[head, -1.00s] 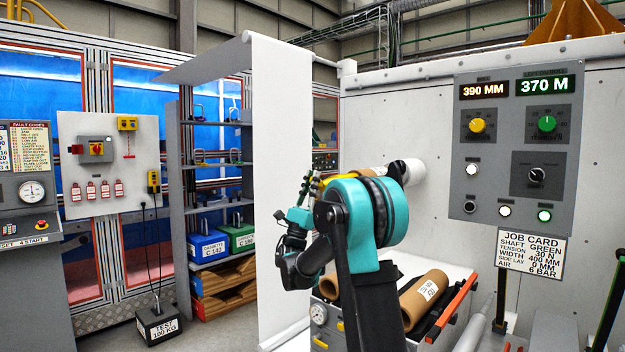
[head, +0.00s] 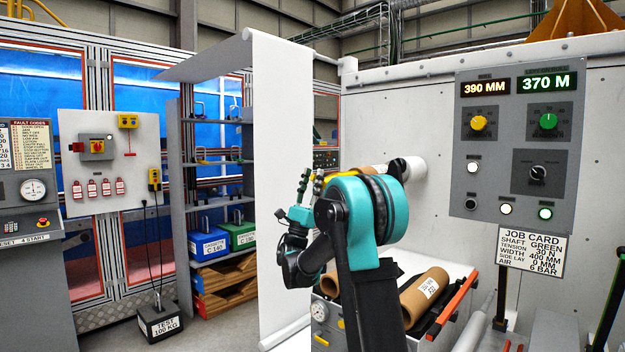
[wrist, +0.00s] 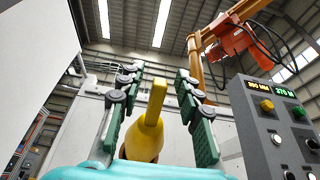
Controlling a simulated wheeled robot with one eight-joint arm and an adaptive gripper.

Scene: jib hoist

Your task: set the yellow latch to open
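The yellow latch (wrist: 147,128) shows in the wrist view as a rounded body with a narrow lever pointing up. Its lower part is hidden behind my teal gripper housing. My gripper (wrist: 160,76) is open, with one green-padded finger on each side of the latch and a gap visible on both sides. In the head view my gripper (head: 311,178) is beside the hanging white web, its fingers pointing up. A small yellow part (head: 347,174) shows behind my teal wrist there, mostly hidden.
A roll on a shaft (head: 405,170) sticks out from the white machine wall behind my arm. A control panel (head: 520,150) is at the right. A cart with brown cores (head: 424,298) stands below. An orange hoist (wrist: 240,50) hangs overhead at the right.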

